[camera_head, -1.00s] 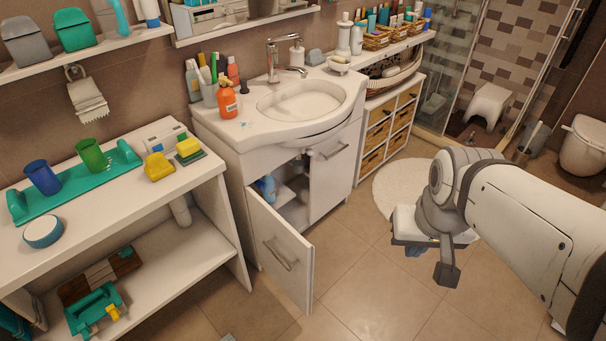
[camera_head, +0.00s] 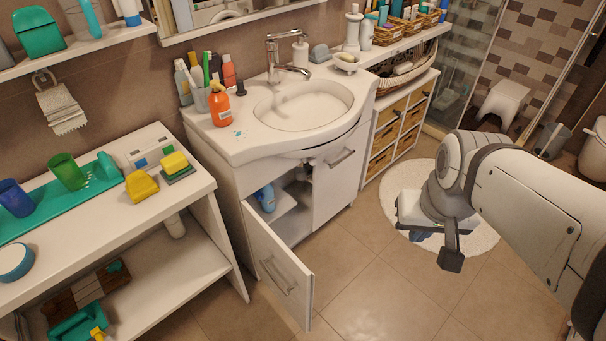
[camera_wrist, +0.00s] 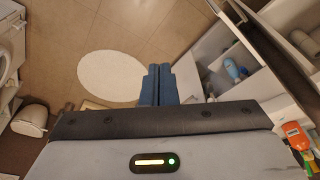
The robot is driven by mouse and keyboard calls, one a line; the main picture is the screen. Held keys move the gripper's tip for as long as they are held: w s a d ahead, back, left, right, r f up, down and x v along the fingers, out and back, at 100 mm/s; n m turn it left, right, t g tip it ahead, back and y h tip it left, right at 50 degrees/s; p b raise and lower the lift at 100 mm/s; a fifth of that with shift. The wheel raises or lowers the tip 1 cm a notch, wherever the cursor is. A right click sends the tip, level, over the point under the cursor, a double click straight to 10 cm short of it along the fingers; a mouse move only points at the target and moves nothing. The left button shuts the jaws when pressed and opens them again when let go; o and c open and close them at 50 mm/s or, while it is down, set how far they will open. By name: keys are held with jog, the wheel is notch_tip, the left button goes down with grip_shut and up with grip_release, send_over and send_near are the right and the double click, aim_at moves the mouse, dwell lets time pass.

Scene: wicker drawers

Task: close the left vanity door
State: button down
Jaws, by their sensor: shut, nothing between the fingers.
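The left vanity door (camera_head: 279,268) is white with a metal bar handle. It stands open, swung out from the white sink vanity (camera_head: 228,184) toward the camera. The right vanity door (camera_head: 336,178) is closed. Inside the open side, a blue bottle (camera_head: 265,198) shows; it is also in the wrist view (camera_wrist: 232,69). My gripper's blue fingers (camera_wrist: 156,84) are together and empty in the wrist view, over the floor beside the vanity. In the head view, my gripper is mostly hidden by my wrist, to the right of the open door and apart from it.
A white shelf table (camera_head: 107,221) with cups and sponges stands left of the vanity. An orange soap bottle (camera_head: 219,106) stands by the sink. Open tiled floor (camera_head: 370,285) lies between the door and my arm, with a round white rug (camera_head: 480,235) beyond.

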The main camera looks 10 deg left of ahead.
aim_at(297, 273)
jog(key=w+a+f+n+g+h+b, duration=0.1)
jog(key=w+a+f+n+h+b, duration=0.15)
jog(key=a+f+n+b, duration=0.4)
jog(key=w+a+f+n+h+b, duration=0.2)
jog(key=w+a+f+n+b, duration=0.15)
jog(key=a+f+n, duration=0.6)
jog(key=s+a+f+n+t+h+b, duration=0.1)
jog(key=s+a+f+n+t+b, duration=0.2)
jog(key=a+f+n, duration=0.45)
jog(key=s+a+f+n+t+h+b, duration=0.1)
jog(key=s+a+f+n+t+b, duration=0.2)
jog(key=a+f, duration=0.65)
jog(key=shift+n+g, duration=0.45)
jog(key=shift+g, duration=0.05)
jog(key=b+x, duration=0.1)
jog(key=x, duration=0.3)
jog(key=w+r+b+x, duration=0.1)
jog(key=x, duration=0.3)
jog(key=b+x, duration=0.1)
jog(key=x, duration=0.3)
jog(key=shift+w+d, duration=0.3)
jog(key=shift+d, duration=0.15)
jog(key=shift+w+d+r+b, duration=0.1)
jog(key=shift+w+d+b, duration=0.2)
jog(key=shift+w+d, duration=0.25)
jog(key=shift+a, duration=0.15)
